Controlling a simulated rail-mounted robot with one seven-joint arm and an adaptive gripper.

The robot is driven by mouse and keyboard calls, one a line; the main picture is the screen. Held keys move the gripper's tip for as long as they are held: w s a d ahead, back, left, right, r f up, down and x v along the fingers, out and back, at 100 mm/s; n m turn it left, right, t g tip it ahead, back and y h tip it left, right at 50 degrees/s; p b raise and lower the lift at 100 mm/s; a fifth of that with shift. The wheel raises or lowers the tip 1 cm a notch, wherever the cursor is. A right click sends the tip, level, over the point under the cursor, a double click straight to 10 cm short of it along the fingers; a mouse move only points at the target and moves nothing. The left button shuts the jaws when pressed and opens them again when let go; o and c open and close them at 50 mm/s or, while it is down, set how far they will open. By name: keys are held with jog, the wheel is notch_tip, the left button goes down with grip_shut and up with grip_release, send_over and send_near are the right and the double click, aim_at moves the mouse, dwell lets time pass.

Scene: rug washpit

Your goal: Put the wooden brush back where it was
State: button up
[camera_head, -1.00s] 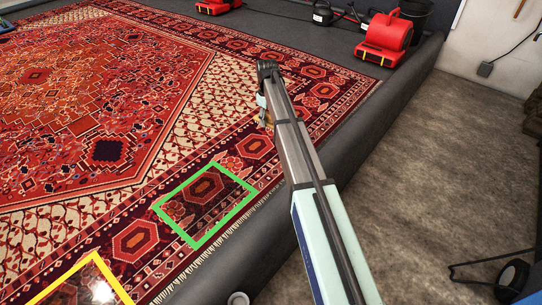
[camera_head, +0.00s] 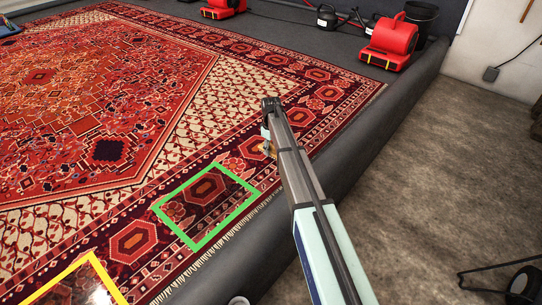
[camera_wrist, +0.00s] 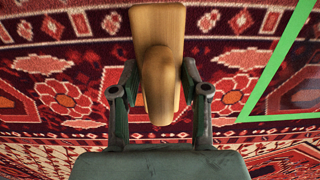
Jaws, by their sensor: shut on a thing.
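The wooden brush (camera_wrist: 162,30) is a light brown block with a rounded grip, seen large in the wrist view. My gripper (camera_wrist: 160,78) is shut on it, one finger at each side of the grip. In the head view a small tan bit of the brush (camera_head: 268,149) shows beside my arm, which hides most of the gripper. The brush is over the rug's patterned border (camera_head: 235,165). The green square outline (camera_head: 207,243) lies on the rug, left of and nearer than the brush; its edge (camera_wrist: 275,62) is at the right in the wrist view. I cannot tell whether the brush touches the rug.
A yellow outline (camera_head: 110,282) with a shiny wet-looking patch is at the bottom left. A raised dark kerb (camera_head: 345,160) runs along the rug's right side. Red blowers (camera_head: 390,42) and a black bucket (camera_head: 420,20) stand at the back. The border around the green outline is clear.

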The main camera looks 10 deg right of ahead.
aim_at(271, 154)
jog(key=shift+f+b, duration=0.45)
jog(key=shift+f, duration=1.4)
jog(key=shift+f, duration=0.1)
jog(key=o, duration=1)
notch_tip(271, 154, up, 12)
jog(key=p, duration=0.4)
jog(key=shift+d, duration=0.1)
